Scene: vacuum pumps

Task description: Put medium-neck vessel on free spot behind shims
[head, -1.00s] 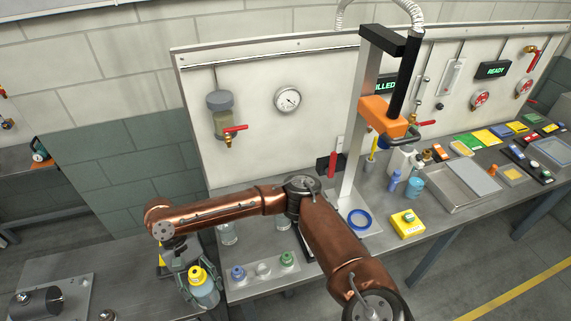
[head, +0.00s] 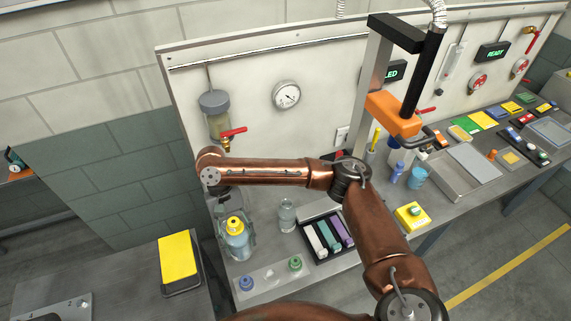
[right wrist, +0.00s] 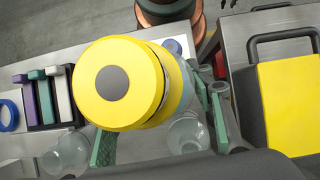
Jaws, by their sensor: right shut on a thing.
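A pale blue vessel with a yellow cap (head: 237,242) is upright in my right gripper (head: 236,250), above the left end of the bench. In the right wrist view its yellow cap (right wrist: 115,82) fills the middle, between the green fingers (right wrist: 163,135). The shims (head: 330,234), a white, a green and a purple bar, lie in a black tray to the right of the held vessel. They also show in the right wrist view (right wrist: 46,96). My right forearm passes over the area behind them and partly hides it. My left gripper is out of view.
A clear glass vessel (head: 287,215) stands between the held vessel and the shims. Another clear vessel (right wrist: 188,133) shows near the fingers in the right wrist view. A plate with blue and green small pieces (head: 270,280) lies in front. A yellow-topped case (head: 178,256) is at left.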

